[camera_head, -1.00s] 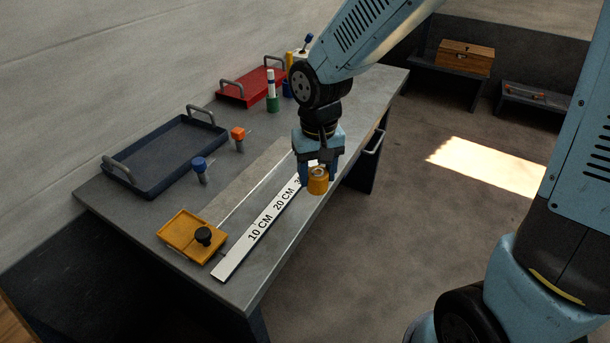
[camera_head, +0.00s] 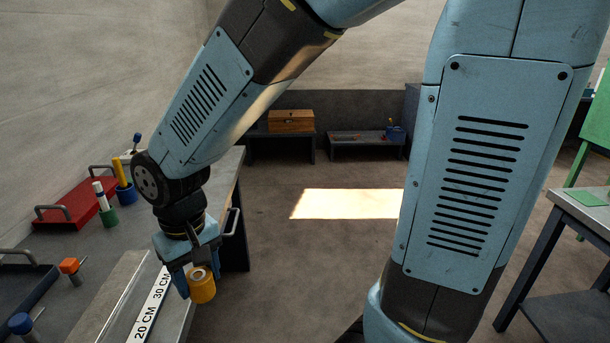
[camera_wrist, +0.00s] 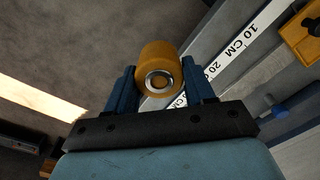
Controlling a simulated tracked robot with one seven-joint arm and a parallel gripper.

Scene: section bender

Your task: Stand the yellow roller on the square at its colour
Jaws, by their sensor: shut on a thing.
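The yellow roller (camera_head: 203,287) is a short orange-yellow cylinder with a pale metal ring around a hole in its end. My gripper (camera_head: 188,283) is shut on it and holds it near the bench's right edge, by the ruler. In the wrist view the roller (camera_wrist: 158,68) sits between the two blue fingers, with its ringed end toward the camera. I cannot tell its exact height above the bench. No coloured square shows clearly in these views.
The grey bench (camera_head: 120,245) carries a white ruler (camera_head: 150,312), a red tray (camera_head: 72,208), a dark tray (camera_head: 35,290) and small coloured tools. A green frame and grey table (camera_head: 585,215) stand at the right. The floor (camera_head: 300,270) between is open, with a sunlit patch.

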